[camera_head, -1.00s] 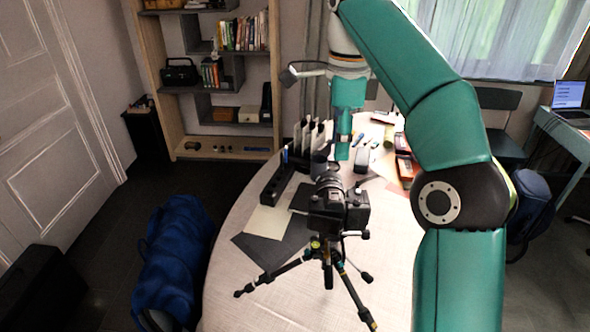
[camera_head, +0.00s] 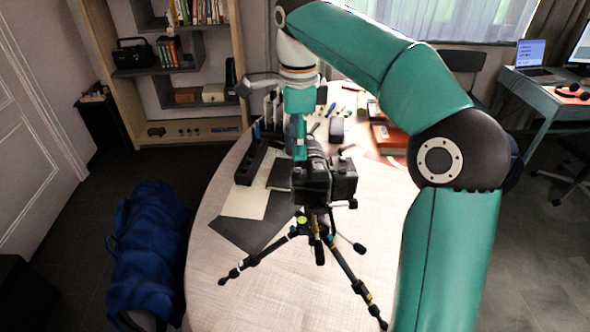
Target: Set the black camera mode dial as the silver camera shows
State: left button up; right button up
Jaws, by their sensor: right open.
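The black camera (camera_head: 325,184) sits on a tripod (camera_head: 318,228) that stands on the round table. Its mode dial is too small to make out. My right gripper (camera_head: 299,150) points down at the camera's upper left side, its tip very close to the camera body. I cannot tell whether it touches. It is open with nothing seen in it, though its fingers are hard to separate here. I cannot pick out the silver camera with certainty. My left gripper is not in view.
The pale table (camera_head: 235,285) holds a black holder (camera_head: 249,163), a dark sheet (camera_head: 240,234), a cream sheet (camera_head: 243,202) and red boxes (camera_head: 389,139). The tripod legs spread widely over the near part. A blue bag (camera_head: 148,255) lies on the floor at left.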

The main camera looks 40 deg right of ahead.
aim_at(297, 169)
notch_tip(297, 169, down, 6)
jog(key=shift+w+r, duration=0.15)
grip_shut()
dwell(0.3)
